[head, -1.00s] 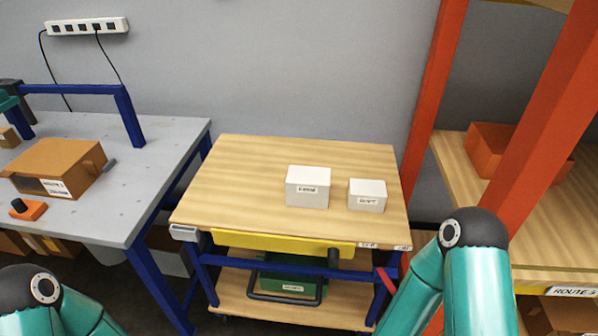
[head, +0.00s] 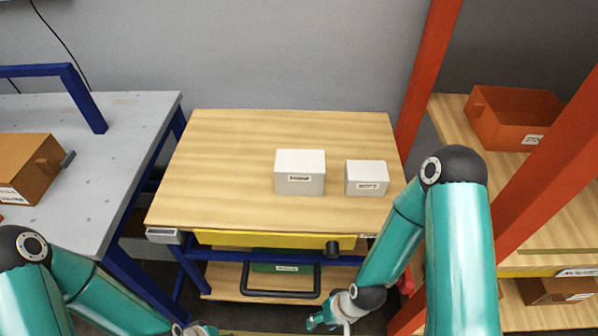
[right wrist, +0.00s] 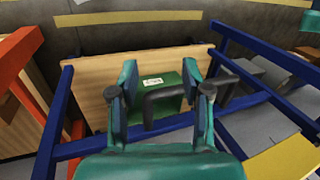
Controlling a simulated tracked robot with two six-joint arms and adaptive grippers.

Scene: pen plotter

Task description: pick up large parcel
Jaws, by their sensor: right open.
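Two white parcels stand on the wooden top of a cart (head: 230,150). The larger white parcel (head: 300,178) is on the left, and the smaller white parcel (head: 366,178) is just to its right, with a small gap between. My right gripper (head: 318,320) is low in front of the cart, below its top and apart from both parcels. In the right wrist view it is open and empty (right wrist: 158,80), facing the cart's lower shelf. My left gripper (head: 195,330) only just shows at the bottom edge, so its jaws cannot be judged.
A green labelled box (right wrist: 160,95) sits on the lower shelf behind a black handle (right wrist: 165,95). A grey bench with a brown box (head: 28,170) is at left. An orange-posted rack with an orange bin (head: 515,118) is at right. The cart top's left half is clear.

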